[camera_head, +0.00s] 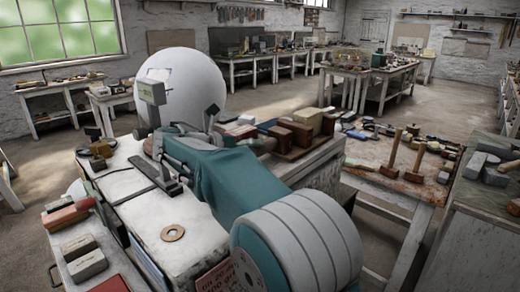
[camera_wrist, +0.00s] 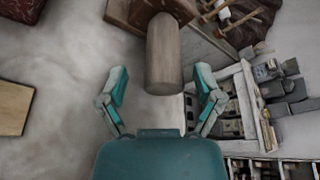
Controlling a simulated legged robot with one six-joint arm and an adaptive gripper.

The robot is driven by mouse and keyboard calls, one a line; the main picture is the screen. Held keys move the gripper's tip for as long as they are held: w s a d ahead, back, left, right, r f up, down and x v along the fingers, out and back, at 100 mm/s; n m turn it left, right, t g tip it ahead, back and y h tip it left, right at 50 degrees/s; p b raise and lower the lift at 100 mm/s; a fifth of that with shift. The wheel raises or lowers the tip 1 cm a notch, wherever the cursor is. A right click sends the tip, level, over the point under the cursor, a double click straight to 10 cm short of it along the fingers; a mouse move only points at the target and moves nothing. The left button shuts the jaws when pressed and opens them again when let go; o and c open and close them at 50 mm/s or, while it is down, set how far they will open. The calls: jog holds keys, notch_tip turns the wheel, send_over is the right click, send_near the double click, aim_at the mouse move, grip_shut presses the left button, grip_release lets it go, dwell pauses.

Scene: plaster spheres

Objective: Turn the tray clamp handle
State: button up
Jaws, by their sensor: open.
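My gripper (camera_wrist: 161,84) is open in the wrist view, with its two teal-lined fingers spread apart. A grey-brown cylinder (camera_wrist: 164,52), which looks like the handle, reaches down from the top between the fingers. There is a gap on each side of it, and I see no contact. Its upper end meets a reddish-brown block (camera_wrist: 120,12). In the head view my teal arm reaches over a white-topped bench (camera_head: 205,260). I cannot pick out the handle or the fingertips for certain there.
A large white plaster sphere (camera_head: 185,82) stands behind my arm. Brown blocks (camera_head: 300,132) sit to the right of the arm. A tool table (camera_head: 385,160) stands further right.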

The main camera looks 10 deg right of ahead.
aim_at(260, 150)
jog(key=shift+x, duration=1.75)
jog(key=shift+s+a, duration=0.1)
jog(key=shift+a, duration=0.15)
jog(key=c, duration=1.2)
jog(key=shift+o, duration=0.2)
jog(key=m+t+y, duration=0.1)
jog(key=m, duration=0.1)
jog(key=m+t+y, duration=0.1)
jog(key=m, duration=0.1)
jog(key=shift+m, duration=0.4)
jog(key=m+t+y, duration=0.2)
jog(key=m, duration=0.2)
jog(key=shift+f+t, duration=0.1)
jog(key=shift+t, duration=0.3)
jog(key=m+t, duration=0.2)
jog(key=m, duration=0.3)
jog(key=shift+t, duration=0.4)
jog(key=m+t, duration=0.2)
jog(key=m, duration=0.4)
